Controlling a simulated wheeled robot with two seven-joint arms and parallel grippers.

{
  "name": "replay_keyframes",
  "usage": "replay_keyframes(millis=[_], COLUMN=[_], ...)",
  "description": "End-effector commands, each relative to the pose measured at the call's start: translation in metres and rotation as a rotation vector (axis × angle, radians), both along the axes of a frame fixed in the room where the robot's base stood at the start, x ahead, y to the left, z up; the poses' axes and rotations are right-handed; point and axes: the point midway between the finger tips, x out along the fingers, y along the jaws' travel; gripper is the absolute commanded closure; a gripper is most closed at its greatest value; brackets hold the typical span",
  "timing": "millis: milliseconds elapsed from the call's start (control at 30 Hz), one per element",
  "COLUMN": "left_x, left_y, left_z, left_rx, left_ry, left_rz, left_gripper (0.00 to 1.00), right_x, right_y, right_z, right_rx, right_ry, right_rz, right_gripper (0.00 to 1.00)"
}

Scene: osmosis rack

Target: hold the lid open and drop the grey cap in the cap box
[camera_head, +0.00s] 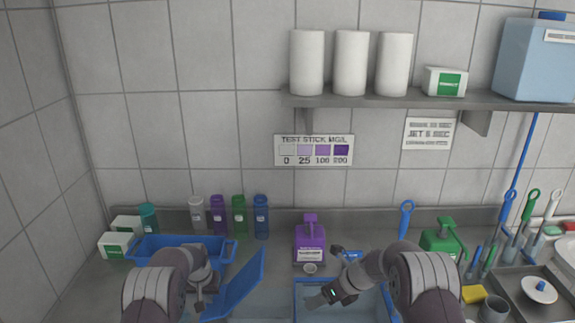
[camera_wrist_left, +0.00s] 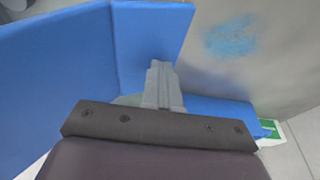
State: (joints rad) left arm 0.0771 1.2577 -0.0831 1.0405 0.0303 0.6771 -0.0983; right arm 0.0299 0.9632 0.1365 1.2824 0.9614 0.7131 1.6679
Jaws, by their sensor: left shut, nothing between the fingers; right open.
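A blue panel (camera_head: 240,287), which looks like the lid, stands tilted in the head view; its hinge cannot be made out. My left gripper (camera_head: 199,304) is shut and empty, just left of the panel. In the left wrist view its closed fingers (camera_wrist_left: 162,85) lie in front of blue surfaces (camera_wrist_left: 60,60); contact cannot be told. A blue-rimmed open box (camera_head: 297,303), perhaps the cap box, is at front centre. My right gripper (camera_head: 326,277) is open above its back edge. A small pale round piece (camera_head: 310,268), possibly the grey cap, is near its fingers; it is not clearly held.
A blue basket (camera_head: 150,243) is behind my left gripper, with several bottles (camera_head: 238,215) behind. A purple pump bottle (camera_head: 310,240) stands behind the right gripper. A green pump bottle (camera_head: 440,238), brushes, a grey mug (camera_head: 494,309) and a tray (camera_head: 520,295) crowd the right.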

Motion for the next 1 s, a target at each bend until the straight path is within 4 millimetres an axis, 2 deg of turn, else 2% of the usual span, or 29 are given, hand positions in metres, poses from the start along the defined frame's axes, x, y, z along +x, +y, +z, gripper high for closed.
replay_keyframes(millis=[367, 1000], left_x=[0.000, 0.000], left_y=[0.000, 0.003], left_z=[0.000, 0.035], left_rx=[0.000, 0.000], left_ry=[0.001, 0.000], left_rz=[0.000, 0.000], left_gripper=[1.00, 1.00], right_x=[-0.001, -0.001], right_y=[-0.004, -0.004], right_z=[0.001, 0.001], right_rx=[0.000, 0.000], right_ry=[-0.001, -0.001], right_rz=[0.001, 0.001], right_gripper=[0.24, 0.24])
